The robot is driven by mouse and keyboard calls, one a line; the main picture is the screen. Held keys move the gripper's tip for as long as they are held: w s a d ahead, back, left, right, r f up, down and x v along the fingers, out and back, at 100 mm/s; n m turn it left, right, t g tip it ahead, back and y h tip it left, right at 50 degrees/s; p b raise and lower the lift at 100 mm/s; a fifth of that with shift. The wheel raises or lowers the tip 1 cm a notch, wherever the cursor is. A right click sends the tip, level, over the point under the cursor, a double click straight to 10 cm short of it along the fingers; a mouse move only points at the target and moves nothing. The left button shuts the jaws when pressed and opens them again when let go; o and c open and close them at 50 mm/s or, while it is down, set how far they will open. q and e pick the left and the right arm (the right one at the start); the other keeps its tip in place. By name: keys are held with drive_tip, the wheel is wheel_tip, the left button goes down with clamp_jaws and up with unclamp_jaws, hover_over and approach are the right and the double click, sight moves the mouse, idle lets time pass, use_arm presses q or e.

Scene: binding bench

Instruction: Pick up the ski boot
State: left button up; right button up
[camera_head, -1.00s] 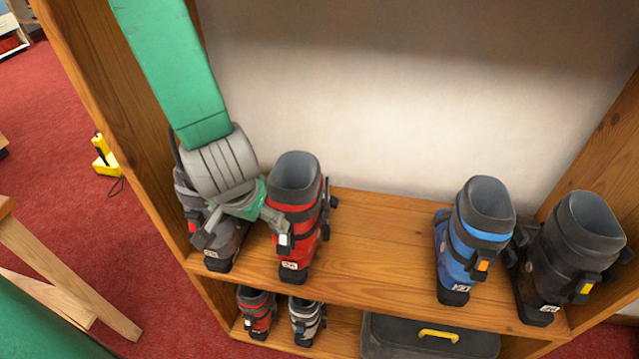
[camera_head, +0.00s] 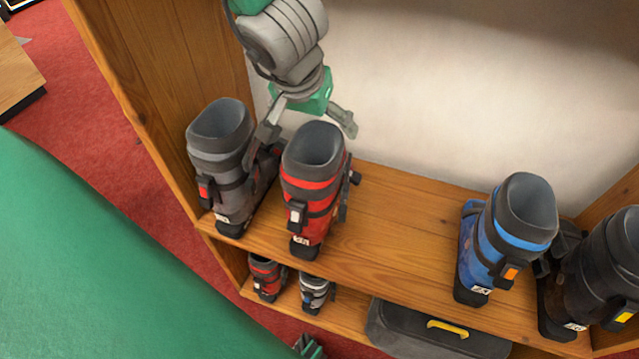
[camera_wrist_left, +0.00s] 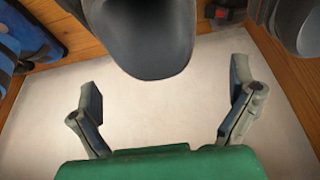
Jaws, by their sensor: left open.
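Several ski boots stand upright on the wooden shelf. A red boot (camera_head: 308,205) with a dark cuff is left of the middle, with a grey boot (camera_head: 218,165) to its left. A blue boot (camera_head: 500,240) and a black boot (camera_head: 592,275) stand at the right. My left gripper (camera_head: 305,133) is open and empty, above and behind the red boot, its fingers spread around the height of the cuff. In the left wrist view, a dark cuff (camera_wrist_left: 140,40) reaches between the open fingers (camera_wrist_left: 165,88); no contact shows. A small grey-green part at the head view's bottom edge may be my right gripper (camera_head: 308,347).
Smaller red (camera_head: 267,277) and white (camera_head: 315,292) boots and a dark case (camera_head: 410,330) with a yellow handle are on the lower shelf. A wooden side wall (camera_head: 165,90) stands left of the grey boot. The shelf is clear between red and blue boots.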

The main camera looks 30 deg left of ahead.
sight(323, 144)
use_arm(q)
drive_tip(key=shift+f+b, duration=0.4)
drive_tip(key=f+b, duration=0.1)
drive_tip(key=w+f, duration=0.1)
drive_tip(key=f+b, duration=0.1)
drive_tip(key=shift+w+d+f+b, duration=0.15)
drive_tip(key=shift+d+f+b, duration=0.1)
drive_tip(key=shift+d+b, duration=0.1)
drive_tip(key=shift+w+f, duration=0.2)
drive_tip(key=shift+a+r, duration=0.1)
drive_tip(key=shift+a, duration=0.1)
drive_tip(key=shift+s+a, duration=0.1)
drive_tip(key=c, duration=1.4)
drive_tip(key=shift+r, duration=0.15)
